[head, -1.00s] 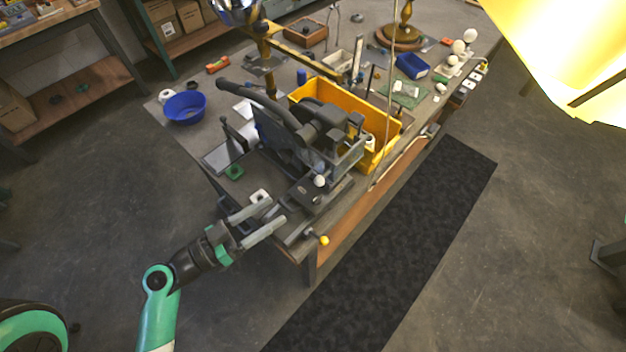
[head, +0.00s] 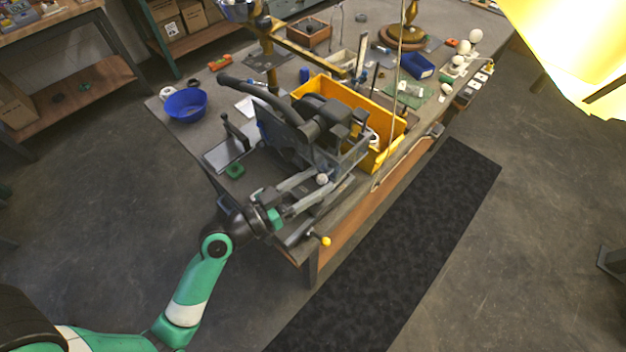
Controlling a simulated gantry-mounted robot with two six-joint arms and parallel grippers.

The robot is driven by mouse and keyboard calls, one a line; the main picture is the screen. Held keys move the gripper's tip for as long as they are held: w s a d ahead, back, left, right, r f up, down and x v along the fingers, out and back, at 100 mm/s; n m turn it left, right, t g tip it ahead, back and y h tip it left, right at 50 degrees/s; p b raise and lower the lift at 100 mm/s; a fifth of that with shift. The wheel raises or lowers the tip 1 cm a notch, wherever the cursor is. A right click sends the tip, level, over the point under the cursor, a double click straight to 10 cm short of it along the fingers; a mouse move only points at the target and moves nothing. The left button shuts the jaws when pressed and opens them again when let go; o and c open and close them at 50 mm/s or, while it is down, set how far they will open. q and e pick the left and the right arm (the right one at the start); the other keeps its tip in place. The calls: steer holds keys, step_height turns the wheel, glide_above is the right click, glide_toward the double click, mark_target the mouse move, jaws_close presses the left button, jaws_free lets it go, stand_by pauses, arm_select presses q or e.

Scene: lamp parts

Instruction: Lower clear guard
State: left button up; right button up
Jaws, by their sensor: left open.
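A dark grey bench machine (head: 287,128) with a curved black handle stands near the front-left corner of the workbench. I cannot clearly make out a clear guard; a see-through frame-like part (head: 350,154) shows on the machine's right side. A small white ball knob (head: 321,179) is low on the machine's front. My left gripper (head: 317,180) is open, its two fingers reaching in from the lower left with the tips close by the white knob. I cannot tell whether they touch it. My right gripper is out of view.
A yellow bin (head: 391,155) stands right behind the machine. A yellow-tipped lever (head: 325,241) sticks out at the bench's front corner. A blue bowl (head: 186,104) and small parts lie on the bench. A bright yellow lampshade (head: 570,50) fills the upper right. The floor mat (head: 400,240) is clear.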

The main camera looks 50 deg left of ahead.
arm_select(q)
jaws_close()
stand_by(0.3)
stand_by(1.1)
